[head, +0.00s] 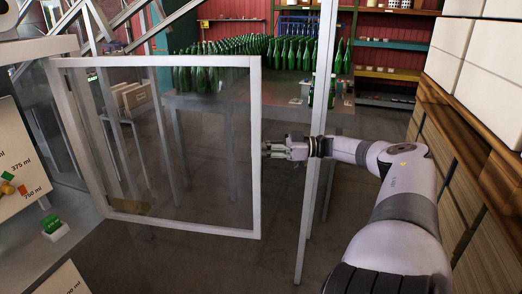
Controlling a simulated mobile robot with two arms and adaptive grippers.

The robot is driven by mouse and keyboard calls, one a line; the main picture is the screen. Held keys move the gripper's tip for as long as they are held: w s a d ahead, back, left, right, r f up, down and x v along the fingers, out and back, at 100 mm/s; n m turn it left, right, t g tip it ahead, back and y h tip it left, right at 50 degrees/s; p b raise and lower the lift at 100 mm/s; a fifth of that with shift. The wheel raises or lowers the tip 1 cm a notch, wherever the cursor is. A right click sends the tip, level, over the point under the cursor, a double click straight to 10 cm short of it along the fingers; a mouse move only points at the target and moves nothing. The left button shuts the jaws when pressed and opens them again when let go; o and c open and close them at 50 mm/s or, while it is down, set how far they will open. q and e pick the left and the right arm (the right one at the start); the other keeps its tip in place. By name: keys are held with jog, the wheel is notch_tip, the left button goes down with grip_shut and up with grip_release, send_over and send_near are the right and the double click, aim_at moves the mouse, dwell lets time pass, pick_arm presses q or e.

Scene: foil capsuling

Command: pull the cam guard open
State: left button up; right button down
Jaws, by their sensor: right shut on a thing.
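The cam guard (256,110) is a clear panel in a pale metal frame. It fills the left half of the head view and stands at an angle out from the machine's framework. My right gripper (268,150) is at the guard's right-hand frame post, about halfway up, and is shut there. The exact part between its fingers is too small to make out. My right arm reaches in from the lower right. My left gripper is not in view.
A thin upright post (318,120) stands close by my right wrist. White boxes (492,60) on wooden crates line the right side. Many green bottles (290,52) stand on a table behind. A board with volume labels (20,150) is at left. Dark floor lies below the guard.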

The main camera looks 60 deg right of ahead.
dwell(0.4)
jog(key=c, duration=1.6)
grip_release()
jog(key=shift+w, duration=0.15)
jog(key=shift+o, duration=0.2)
jog(key=v, duration=1.2)
